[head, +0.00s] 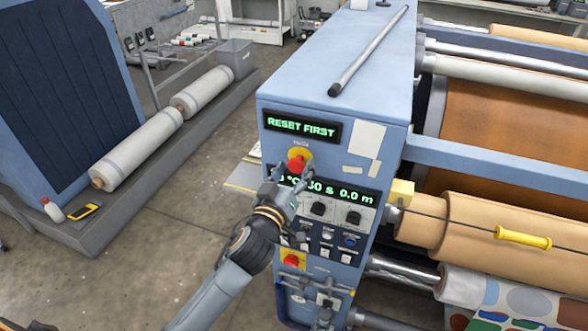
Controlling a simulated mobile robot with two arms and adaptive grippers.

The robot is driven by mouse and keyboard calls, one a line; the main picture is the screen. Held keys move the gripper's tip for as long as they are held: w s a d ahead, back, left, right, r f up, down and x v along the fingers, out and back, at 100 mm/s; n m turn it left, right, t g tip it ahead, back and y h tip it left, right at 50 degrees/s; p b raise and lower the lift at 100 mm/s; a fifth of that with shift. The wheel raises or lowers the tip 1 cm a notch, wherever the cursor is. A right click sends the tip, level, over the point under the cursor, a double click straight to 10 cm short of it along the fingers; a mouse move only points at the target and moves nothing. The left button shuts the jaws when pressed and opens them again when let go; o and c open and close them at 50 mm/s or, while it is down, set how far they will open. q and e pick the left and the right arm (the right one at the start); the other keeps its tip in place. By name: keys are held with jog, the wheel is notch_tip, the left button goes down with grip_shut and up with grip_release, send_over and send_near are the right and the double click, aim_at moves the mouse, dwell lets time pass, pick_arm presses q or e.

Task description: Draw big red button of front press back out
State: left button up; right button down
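The front press (277,151) is a blue cabinet with a control panel on its front face. A big red button (298,155) on a yellow round base sits high on that panel, under a green display reading "RESET FIRST" (301,127). My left gripper (289,177) is just below and in front of this button. Its fingers look spread, with the fingertips near the button's lower edge; I cannot tell whether they touch it. My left arm hides part of the lower display and some switches. My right gripper is not in view.
A second red button (291,261) on a yellow plate is lower on the panel. Knobs (354,218) and small switches lie between. Rollers (500,232) are at right. Open floor (165,250) is at left.

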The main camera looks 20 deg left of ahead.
pick_arm(q)
jog(key=shift+s, duration=0.1)
jog(key=s, duration=1.2)
jog(key=shift+a, duration=0.2)
jog(key=shift+w, duration=0.1)
